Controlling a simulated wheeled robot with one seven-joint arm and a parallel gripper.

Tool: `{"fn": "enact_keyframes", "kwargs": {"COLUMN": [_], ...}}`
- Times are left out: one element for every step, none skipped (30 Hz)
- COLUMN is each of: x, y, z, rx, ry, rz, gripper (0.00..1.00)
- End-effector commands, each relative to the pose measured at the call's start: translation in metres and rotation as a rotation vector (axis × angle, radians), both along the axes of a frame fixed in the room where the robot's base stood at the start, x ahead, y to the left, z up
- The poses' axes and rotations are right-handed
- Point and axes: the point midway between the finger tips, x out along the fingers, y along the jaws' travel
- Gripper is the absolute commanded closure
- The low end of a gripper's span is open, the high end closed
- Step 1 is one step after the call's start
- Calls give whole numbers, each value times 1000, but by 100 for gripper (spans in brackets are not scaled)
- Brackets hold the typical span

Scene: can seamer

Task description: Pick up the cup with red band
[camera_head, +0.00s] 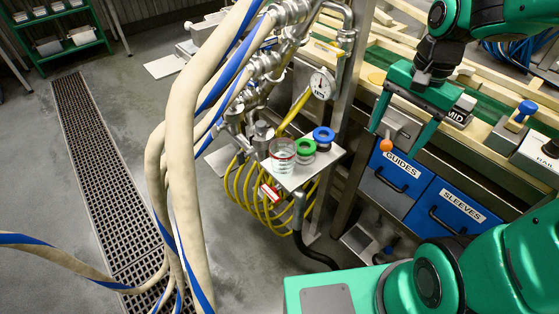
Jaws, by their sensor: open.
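The cup with red band (283,155) is clear and stands upright on a small metal shelf (296,181). It is at the shelf's left end, and the red band runs round its body. A green-topped item (306,146) and a blue-topped item (324,135) stand close to its right on the same shelf. My gripper (396,142) is at the upper right, well to the right of the cup and apart from it. Its two green fingers are spread and hold nothing.
Thick cream and blue hoses (188,110) hang to the left of the cup. Pipes and a pressure gauge (322,84) rise behind the shelf. Coiled yellow hose (245,190) hangs below. Blue drawers (398,178) are under my gripper. An orange knob (386,146) shows between the fingers.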

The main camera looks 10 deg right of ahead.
Motion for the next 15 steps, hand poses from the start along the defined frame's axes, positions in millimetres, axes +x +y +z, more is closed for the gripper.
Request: {"fn": "enact_keyframes", "kwargs": {"x": [14,22,31,37,43,49,52,55,59,60,61,62,63,63,63], "y": [22,36,54,69,83,102,116,130,146,158,169,182,191,198,206], "z": [-4,-5,-8,-9,-11,-14,-15,-17,-19,-20,-22,-23,-24,-24,-25], "rx": [19,33,53,67,84,104,119,133,151,164,174,188,196,203,211], "ry": [8,13,19,25,33,46,55,68,82,94,107,120,131,140,151], "rz": [-31,-59,-97,-124,-151,-189,-214,-239,-272,-293,-315,-339,-355,-370,-386], "gripper": [28,28,28,28,28,28,28,28,28,28,28,28,28,28,28]}}
